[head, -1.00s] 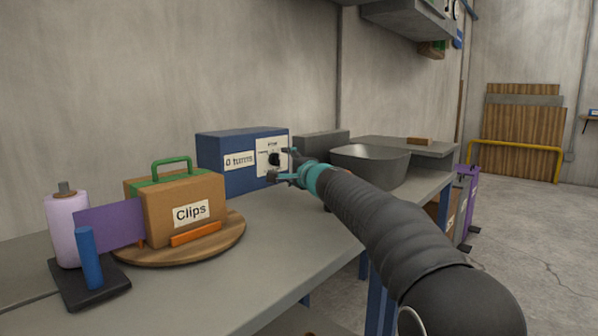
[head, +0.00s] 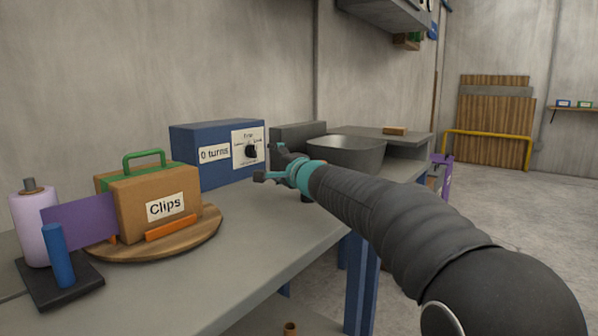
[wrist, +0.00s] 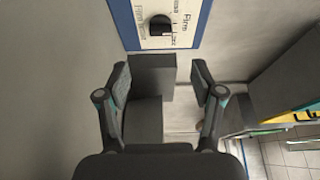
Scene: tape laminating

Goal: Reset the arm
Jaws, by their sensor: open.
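My arm reaches in from the lower right in the head view. The black knob (head: 251,151) on the box's white panel is clear of the fingers; the knob also shows at the top of the wrist view (wrist: 160,25).
A tape stand (head: 72,285) is at the left. A grey bin (head: 346,155) stands behind my arm. The bench front (head: 255,262) is clear.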

